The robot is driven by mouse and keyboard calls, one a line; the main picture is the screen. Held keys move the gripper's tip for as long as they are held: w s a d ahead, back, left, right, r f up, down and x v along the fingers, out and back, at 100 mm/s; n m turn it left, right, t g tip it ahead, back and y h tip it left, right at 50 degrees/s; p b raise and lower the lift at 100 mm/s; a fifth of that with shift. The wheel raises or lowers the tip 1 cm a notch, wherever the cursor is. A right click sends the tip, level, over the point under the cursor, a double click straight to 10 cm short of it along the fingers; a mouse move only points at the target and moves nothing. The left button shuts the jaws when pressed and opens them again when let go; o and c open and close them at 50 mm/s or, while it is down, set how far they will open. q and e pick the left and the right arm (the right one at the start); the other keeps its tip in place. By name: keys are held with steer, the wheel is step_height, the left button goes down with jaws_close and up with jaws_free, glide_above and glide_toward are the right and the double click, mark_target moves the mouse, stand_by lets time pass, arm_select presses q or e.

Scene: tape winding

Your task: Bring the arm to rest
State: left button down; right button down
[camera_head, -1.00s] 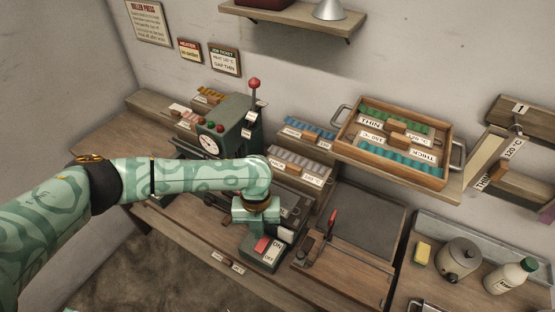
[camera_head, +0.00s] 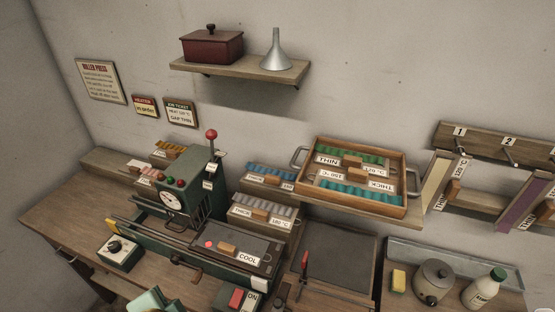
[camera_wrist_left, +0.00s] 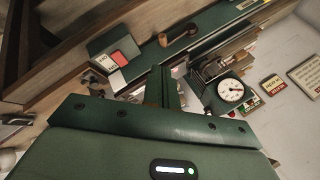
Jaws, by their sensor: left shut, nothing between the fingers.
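In the wrist view my left gripper (camera_wrist_left: 163,88) shows as a dark green body with its fingers together and empty. In the head view only a pale green piece of my left arm (camera_head: 152,302) shows at the bottom edge; the gripper itself is out of that view. The roller press (camera_head: 185,205), with a dial and a red-knobbed lever, stands apart from it on the bench. The press dial also shows in the wrist view (camera_wrist_left: 231,91). My right gripper is not in view.
A switch box with a red button (camera_head: 237,299) sits at the bench front, and a knob box (camera_head: 119,252) left of it. A wooden tray (camera_head: 352,178) of coloured strips stands on a ledge. A sponge, pot and bottle (camera_head: 484,288) stand at the right.

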arm_select(q)
steer(key=s+a+r+n+y, duration=0.1)
steer(key=s+a+n+y, duration=0.35)
steer(key=a, duration=0.45)
steer(key=s+d+f+g+h+b, duration=0.1)
steer(key=s+d+f+h+b, duration=0.1)
steer(key=f, duration=0.9)
steer(key=s+d+f+g+h+b, duration=0.1)
steer(key=s+d+f+g, duration=0.1)
steer(key=f, duration=0.9)
steer(key=s+d+f+g+h+b, duration=0.1)
steer(key=s+f+h+b, duration=0.1)
steer(key=f, duration=1)
steer(key=s+f+n+g+b, duration=0.2)
steer(key=s+f+b, duration=0.1)
steer(key=s+f, duration=1.3)
steer(key=shift+s+g+h+b, duration=0.3)
steer(key=shift+s+h+b, duration=0.05)
steer(key=shift+s, duration=0.65)
steer(key=shift+n, duration=0.25)
